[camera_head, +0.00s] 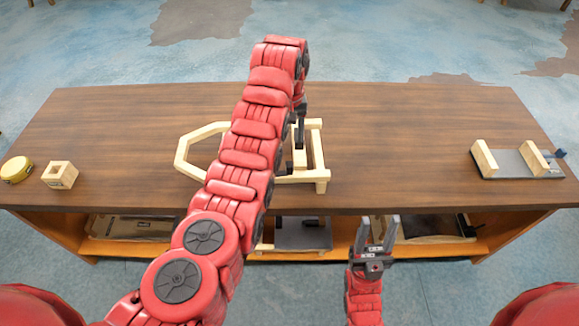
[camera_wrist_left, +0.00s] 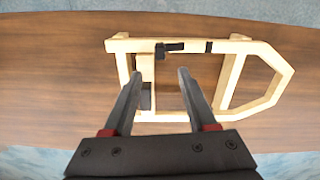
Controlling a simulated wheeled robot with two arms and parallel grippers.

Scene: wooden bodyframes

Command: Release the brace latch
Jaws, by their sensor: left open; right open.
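A pale wooden bodyframe (camera_head: 203,132) with a pointed left end lies on the table, partly hidden behind my left arm. It also shows in the left wrist view (camera_wrist_left: 262,48). There, a small black latch-like fitting (camera_wrist_left: 170,47) sits on one long rail, with a black band (camera_wrist_left: 208,46) beside it. A dark block (camera_wrist_left: 146,97) sits by a crosspiece. My left gripper (camera_wrist_left: 158,72) is open, pointing down over the frame with nothing between its fingers. Its fingertips appear short of the black fitting; contact cannot be told. My right gripper (camera_head: 377,222) is open and empty before the table's front edge.
On the brown table (camera_head: 420,130), a yellow round item (camera_head: 17,169) and a wooden block with a hole (camera_head: 60,175) lie at left. A grey clamp-like fixture (camera_head: 515,162) with wooden jaws lies at right. Trays (camera_head: 130,228) sit on the shelf below.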

